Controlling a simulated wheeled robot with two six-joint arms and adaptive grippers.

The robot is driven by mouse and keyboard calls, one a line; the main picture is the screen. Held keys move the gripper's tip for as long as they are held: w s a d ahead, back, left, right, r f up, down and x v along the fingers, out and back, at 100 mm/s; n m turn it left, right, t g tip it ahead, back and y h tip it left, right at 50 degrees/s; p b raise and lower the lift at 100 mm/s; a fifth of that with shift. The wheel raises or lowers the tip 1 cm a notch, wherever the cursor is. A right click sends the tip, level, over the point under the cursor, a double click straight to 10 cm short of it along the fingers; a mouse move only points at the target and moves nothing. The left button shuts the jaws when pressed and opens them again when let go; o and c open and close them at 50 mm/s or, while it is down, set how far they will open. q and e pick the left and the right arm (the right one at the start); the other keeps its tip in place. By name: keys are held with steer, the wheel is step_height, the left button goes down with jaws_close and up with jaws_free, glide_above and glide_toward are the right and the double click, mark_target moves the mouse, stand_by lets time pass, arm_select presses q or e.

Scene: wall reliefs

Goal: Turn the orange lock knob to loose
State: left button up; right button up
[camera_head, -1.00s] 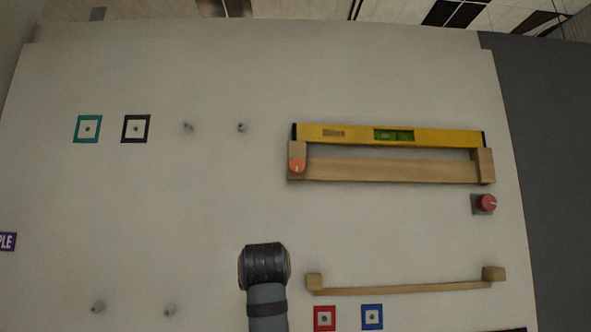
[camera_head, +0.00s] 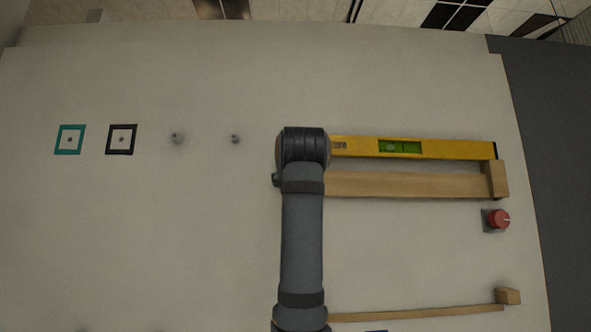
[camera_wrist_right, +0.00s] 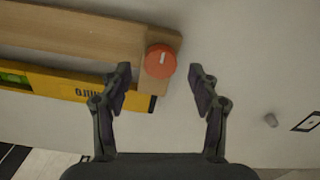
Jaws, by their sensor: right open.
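The orange lock knob (camera_wrist_right: 161,61) is round with a short white pointer mark and sits on a wooden block (camera_wrist_right: 157,88) at the end of the wooden rail. My right gripper (camera_wrist_right: 160,69) is open, with one fingertip to each side of the knob in the wrist view. I cannot tell whether the fingers reach the knob's depth; no contact shows. In the head view my arm hides the knob and the gripper. My left gripper is not in view.
A yellow spirit level (camera_head: 440,149) rests along the wooden rail (camera_head: 410,185). A red knob (camera_head: 499,219) is on the wall at right. A thin wooden ledge (camera_head: 420,313) runs below. Small pegs (camera_head: 177,138) and framed squares (camera_head: 121,139) are at left.

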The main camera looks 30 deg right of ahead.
steer(key=p+x, duration=0.1)
steer(key=x, duration=0.2)
steer(key=shift+a, duration=0.1)
steer(key=c, duration=1.2)
